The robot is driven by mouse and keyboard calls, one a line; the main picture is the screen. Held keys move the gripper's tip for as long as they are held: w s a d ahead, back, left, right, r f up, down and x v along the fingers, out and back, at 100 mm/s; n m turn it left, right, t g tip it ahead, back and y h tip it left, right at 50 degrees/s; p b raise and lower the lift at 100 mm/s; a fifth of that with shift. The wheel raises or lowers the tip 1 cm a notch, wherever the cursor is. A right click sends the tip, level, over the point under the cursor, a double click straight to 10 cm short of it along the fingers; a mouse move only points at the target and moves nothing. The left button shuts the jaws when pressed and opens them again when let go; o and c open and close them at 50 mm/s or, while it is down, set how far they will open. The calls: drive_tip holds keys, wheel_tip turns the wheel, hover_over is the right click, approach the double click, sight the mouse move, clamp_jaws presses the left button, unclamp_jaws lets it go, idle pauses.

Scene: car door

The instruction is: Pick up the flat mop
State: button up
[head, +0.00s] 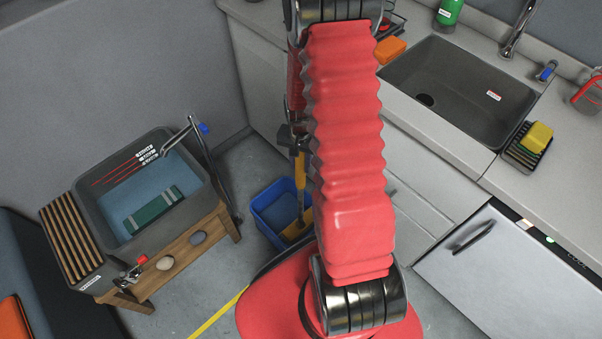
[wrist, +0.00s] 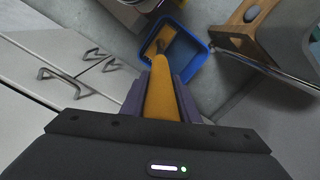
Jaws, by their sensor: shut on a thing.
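The flat mop (head: 300,178) has a yellow handle, and its yellow-brown head reaches down into a blue bin (head: 268,212) on the floor. My gripper (head: 296,138) is at the upper part of the handle, partly hidden behind my red arm. In the wrist view, my gripper's dark fingers (wrist: 160,98) are shut on the yellow handle (wrist: 159,84), one finger on each side. The mop head shows past it inside the blue bin (wrist: 188,67). I cannot tell whether the head touches the bin's bottom.
A grey basin (head: 91,207) with blue water and a green striped item stands on a wooden bench (head: 185,243) to the left. White cabinets with handles (wrist: 62,83) stand close by, under a counter with a sink (head: 455,92). A yellow line (head: 216,316) marks the floor.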

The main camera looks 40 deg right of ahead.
drive_tip(key=shift+r, duration=4.75)
drive_tip(key=shift+w+a+f, duration=0.2)
drive_tip(key=shift+a+f, duration=0.2)
drive_tip(key=shift+a, duration=0.1)
drive_tip(key=shift+w+f, duration=0.15)
drive_tip(key=shift+w, duration=0.2)
drive_tip(key=w+a+r, duration=0.1)
drive_tip(key=w, duration=1.2)
drive_tip(key=shift+w+r, duration=0.15)
drive_tip(key=shift+r, duration=0.25)
drive_tip(key=shift+f, duration=0.1)
